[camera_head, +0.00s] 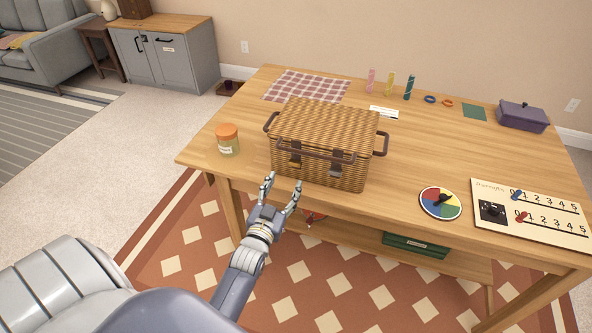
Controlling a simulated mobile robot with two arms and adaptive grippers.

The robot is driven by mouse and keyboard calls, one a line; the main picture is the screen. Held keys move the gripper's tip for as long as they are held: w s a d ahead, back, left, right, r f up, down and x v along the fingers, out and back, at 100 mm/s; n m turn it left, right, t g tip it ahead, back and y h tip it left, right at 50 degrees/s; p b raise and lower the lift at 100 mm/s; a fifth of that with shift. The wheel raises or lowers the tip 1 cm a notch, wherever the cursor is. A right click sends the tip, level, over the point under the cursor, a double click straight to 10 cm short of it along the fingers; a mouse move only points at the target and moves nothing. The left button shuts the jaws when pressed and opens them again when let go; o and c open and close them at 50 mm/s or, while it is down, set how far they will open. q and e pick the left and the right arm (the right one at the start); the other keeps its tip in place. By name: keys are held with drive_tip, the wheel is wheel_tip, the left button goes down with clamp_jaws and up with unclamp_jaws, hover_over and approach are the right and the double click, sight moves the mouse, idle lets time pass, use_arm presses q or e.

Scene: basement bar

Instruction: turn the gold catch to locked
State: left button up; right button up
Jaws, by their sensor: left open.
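A closed woven wicker basket (325,130) with dark handles stands on the wooden table. Two catches show on its front, a left catch (295,157) and a right catch (336,168), both partly behind the front handle. They are small and look dark or brownish; I cannot tell which is gold or how either is turned. My left gripper (284,180) is open and empty, fingers pointing up, in front of the basket's lower left front. It appears below the left catch, at the table's front edge. My right gripper is not in view.
An orange-lidded jar (228,140) stands left of the basket on the table (400,150). A colour spinner (440,203) and a number board (530,213) lie to the right.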

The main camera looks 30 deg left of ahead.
sight(294, 165)
use_arm(q)
drive_tip(key=x, duration=0.6)
drive_tip(key=shift+w, duration=0.15)
drive_tip(key=shift+w+a, duration=0.15)
drive_tip(key=shift+w, duration=0.55)
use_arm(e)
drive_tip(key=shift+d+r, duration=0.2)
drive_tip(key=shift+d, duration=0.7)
use_arm(q)
drive_tip(key=shift+c, duration=0.3)
